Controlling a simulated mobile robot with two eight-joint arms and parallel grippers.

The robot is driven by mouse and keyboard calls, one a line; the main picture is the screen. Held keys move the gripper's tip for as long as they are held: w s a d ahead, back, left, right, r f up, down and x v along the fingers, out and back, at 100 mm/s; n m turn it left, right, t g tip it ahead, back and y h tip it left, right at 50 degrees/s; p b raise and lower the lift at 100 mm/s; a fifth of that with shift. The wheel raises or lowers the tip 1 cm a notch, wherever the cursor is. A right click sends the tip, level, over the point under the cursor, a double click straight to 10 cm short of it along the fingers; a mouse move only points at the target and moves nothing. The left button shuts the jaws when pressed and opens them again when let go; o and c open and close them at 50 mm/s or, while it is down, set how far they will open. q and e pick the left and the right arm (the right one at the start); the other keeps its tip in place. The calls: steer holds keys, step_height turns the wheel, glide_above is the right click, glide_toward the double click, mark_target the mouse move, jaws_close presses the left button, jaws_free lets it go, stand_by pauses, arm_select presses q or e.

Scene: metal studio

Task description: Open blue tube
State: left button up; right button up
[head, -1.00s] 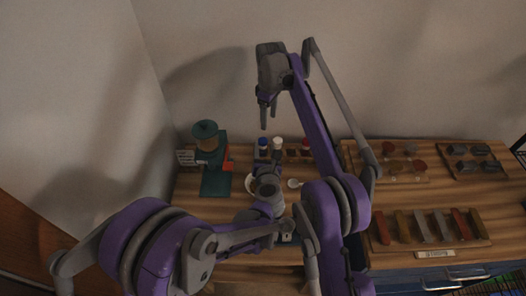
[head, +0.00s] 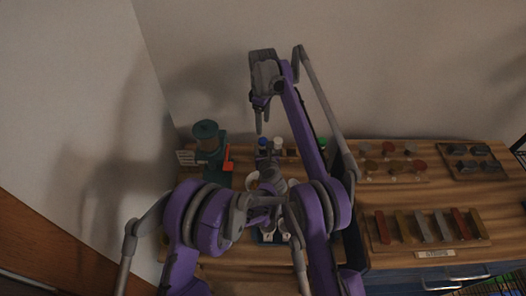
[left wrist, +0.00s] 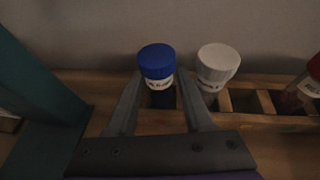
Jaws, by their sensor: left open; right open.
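The blue-capped tube (head: 262,142) stands upright in a wooden rack against the back wall. In the left wrist view, its blue cap (left wrist: 156,60) and labelled body show between the fingers of my left gripper (left wrist: 160,85). The gripper is open, a finger on each side of the tube; I cannot tell whether either touches it. In the head view my left gripper (head: 266,162) is just in front of the tube and partly hidden by its own arm. My right gripper (head: 260,118) is open and empty, high above the rack and pointing down.
A white-capped tube (left wrist: 218,66) stands close right of the blue one; a red-capped tube (left wrist: 308,86) is farther right. A green stand (head: 207,150) is at left. A bowl (head: 253,181) lies in front of the rack. Trays with blocks (head: 425,228) fill the right side.

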mark_target(263, 140)
arm_select(q)
steer(key=shift+w+f, duration=0.1)
steer(key=shift+w, duration=0.2)
jaws_close()
stand_by(1.2)
arm_select(e)
steer(key=shift+o, duration=0.9)
steer(key=shift+d+r, duration=0.1)
steer(key=shift+r, duration=0.05)
step_height(263, 140, down, 8)
steer(key=n+y, duration=0.1)
steer(key=n, duration=0.2)
steer(key=shift+y, duration=0.4)
